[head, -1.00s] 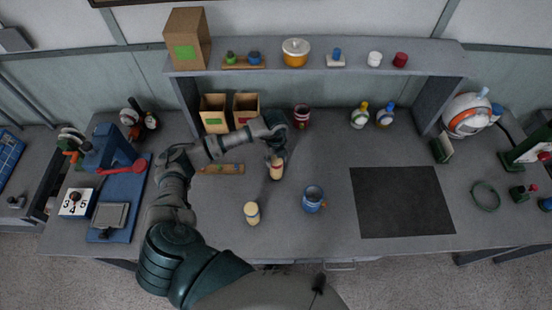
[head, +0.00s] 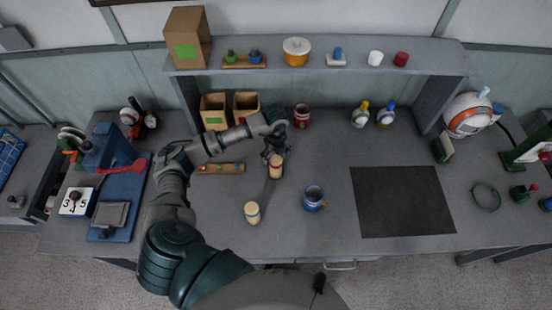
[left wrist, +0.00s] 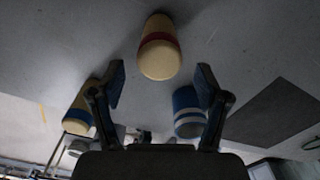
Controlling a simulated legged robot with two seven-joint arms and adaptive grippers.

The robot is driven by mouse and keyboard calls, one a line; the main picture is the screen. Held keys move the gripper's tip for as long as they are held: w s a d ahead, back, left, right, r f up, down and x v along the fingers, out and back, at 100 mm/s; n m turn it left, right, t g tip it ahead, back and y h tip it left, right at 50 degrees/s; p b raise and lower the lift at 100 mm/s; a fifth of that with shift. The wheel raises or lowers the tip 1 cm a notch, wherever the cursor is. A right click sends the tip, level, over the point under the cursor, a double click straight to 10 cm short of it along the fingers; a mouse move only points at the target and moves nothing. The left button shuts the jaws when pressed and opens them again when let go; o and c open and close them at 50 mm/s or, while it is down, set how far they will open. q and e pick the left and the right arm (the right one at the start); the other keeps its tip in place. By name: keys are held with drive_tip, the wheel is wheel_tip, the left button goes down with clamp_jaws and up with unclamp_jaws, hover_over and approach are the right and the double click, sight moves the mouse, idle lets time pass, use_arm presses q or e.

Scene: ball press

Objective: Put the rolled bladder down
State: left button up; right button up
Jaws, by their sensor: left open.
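The rolled bladder seems to be the cream roll with a red band (head: 276,170), standing on the bench left of centre. It also shows ahead of the fingers in the left wrist view (left wrist: 158,50). My left gripper (head: 274,154) is just behind it; in the left wrist view its two fingers (left wrist: 160,86) are spread wide with nothing between them. The roll is beyond the fingertips, apart from them. My right gripper is not in view.
A second cream roll (head: 252,213) stands nearer the front, and a blue mug (head: 313,200) stands to the right. A wooden strip (head: 220,169) lies left of the gripper. The dark mat (head: 403,202) is bare.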

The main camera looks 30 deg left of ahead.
use_arm(q)
wheel_tip(320, 180, up, 10)
drive_tip(key=shift+a+f+b, duration=0.15)
drive_tip(key=shift+b, duration=0.3)
